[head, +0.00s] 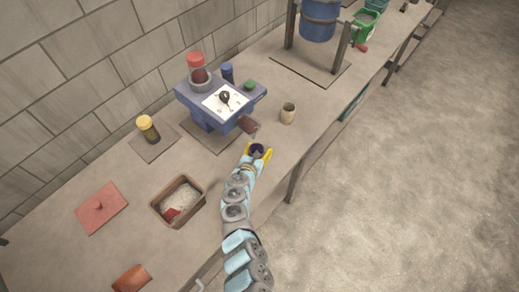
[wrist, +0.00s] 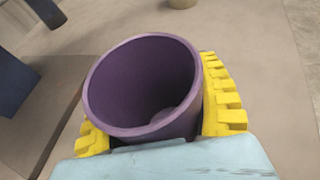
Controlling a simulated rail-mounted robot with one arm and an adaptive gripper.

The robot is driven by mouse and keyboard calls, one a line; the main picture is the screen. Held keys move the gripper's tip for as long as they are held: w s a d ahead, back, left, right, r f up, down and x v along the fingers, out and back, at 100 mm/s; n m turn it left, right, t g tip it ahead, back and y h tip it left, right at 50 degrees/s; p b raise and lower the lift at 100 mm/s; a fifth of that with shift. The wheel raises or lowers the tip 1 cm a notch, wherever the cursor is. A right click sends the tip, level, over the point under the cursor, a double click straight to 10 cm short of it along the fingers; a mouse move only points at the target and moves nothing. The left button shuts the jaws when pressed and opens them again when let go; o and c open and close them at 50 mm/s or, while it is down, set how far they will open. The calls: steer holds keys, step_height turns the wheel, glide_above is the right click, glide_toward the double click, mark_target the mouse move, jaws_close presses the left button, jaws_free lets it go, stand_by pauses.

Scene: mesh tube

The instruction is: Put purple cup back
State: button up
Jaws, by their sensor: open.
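The purple cup (wrist: 140,85) fills the middle of the wrist view, with its open mouth toward the camera and its inside looking empty. In the head view the cup (head: 257,151) is a small dark shape between the yellow fingers, near the front edge of the bench. My gripper (head: 258,153) is open, with one finger on each side of the cup. The right finger is close against the cup's side in the wrist view; I cannot tell whether it touches. The cup's base is hidden.
A blue machine (head: 205,117) with a red-topped jar (head: 197,70) stands behind the gripper. A beige cup (head: 288,113) stands to the right. A brown bin (head: 179,201) is to the left, and a yellow-topped jar (head: 148,129) is farther back. Bare bench lies around the gripper.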

steer(key=shift+r+p, duration=0.3)
steer(key=shift+s+a+r, duration=0.15)
steer(key=shift+s+a, duration=0.05)
steer(key=shift+s, duration=0.1)
steer(key=p+v, duration=0.2)
steer(key=v, duration=0.3)
steer(key=shift+d, duration=0.1)
steer(key=v, duration=0.3)
steer(key=shift+s+p, duration=0.2)
steer(key=shift+p, duration=0.15)
steer(key=shift+s+a, duration=0.3)
steer(key=shift+s, duration=0.4)
steer(key=shift+s+a+r, duration=0.25)
steer(key=shift+s+r, duration=0.1)
steer(key=shift+s, duration=0.2)
